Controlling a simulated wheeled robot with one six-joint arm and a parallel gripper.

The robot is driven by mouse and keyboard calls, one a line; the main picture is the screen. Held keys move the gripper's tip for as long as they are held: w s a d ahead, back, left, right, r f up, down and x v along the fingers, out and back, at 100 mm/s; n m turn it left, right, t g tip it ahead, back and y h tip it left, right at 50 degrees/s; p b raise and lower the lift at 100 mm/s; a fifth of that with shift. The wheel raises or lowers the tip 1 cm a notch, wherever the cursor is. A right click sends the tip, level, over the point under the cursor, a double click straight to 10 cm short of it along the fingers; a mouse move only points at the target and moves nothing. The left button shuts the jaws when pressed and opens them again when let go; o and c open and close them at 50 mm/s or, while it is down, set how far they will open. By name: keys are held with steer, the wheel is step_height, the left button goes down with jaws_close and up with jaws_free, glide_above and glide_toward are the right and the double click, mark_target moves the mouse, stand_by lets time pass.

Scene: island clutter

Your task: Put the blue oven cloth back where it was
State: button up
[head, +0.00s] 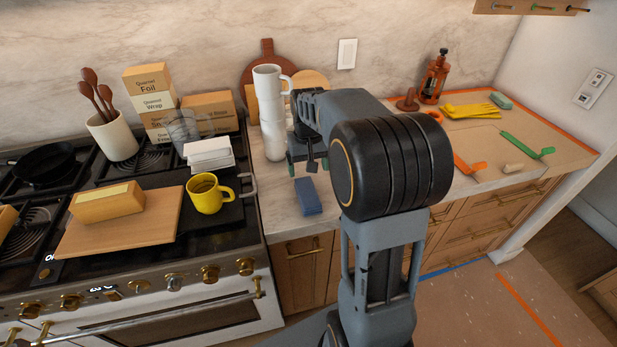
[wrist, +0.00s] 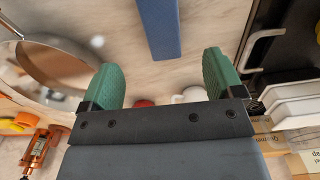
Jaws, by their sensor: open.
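The blue oven cloth (head: 308,196) looks like a small folded oblong. It lies on the pale counter near its front edge, just right of the stove. It also shows in the wrist view (wrist: 158,25) at the top, in line with the gap between my fingers and beyond their tips. My gripper (head: 307,166) is open and empty, behind the cloth and apart from it, next to the white mug stack. Its two green fingers (wrist: 163,80) are spread in the wrist view. My arm hides part of the counter in the head view.
A tall stack of white mugs (head: 270,112) stands close left of my gripper. A yellow mug (head: 207,194), a wooden board (head: 140,236) and white stacked dishes (head: 208,153) are on the stove. A round pan (wrist: 62,62) lies left in the wrist view.

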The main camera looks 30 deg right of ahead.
steer(key=s+a+r+n+t, duration=0.1)
steer(key=s+a, duration=0.3)
steer(key=s, duration=0.4)
steer(key=s+a+r+n+t, duration=0.1)
steer(key=s+a+t, duration=0.2)
steer(key=s+a, duration=0.2)
steer(key=shift+s+a, duration=0.15)
steer(key=shift+s, duration=1.2)
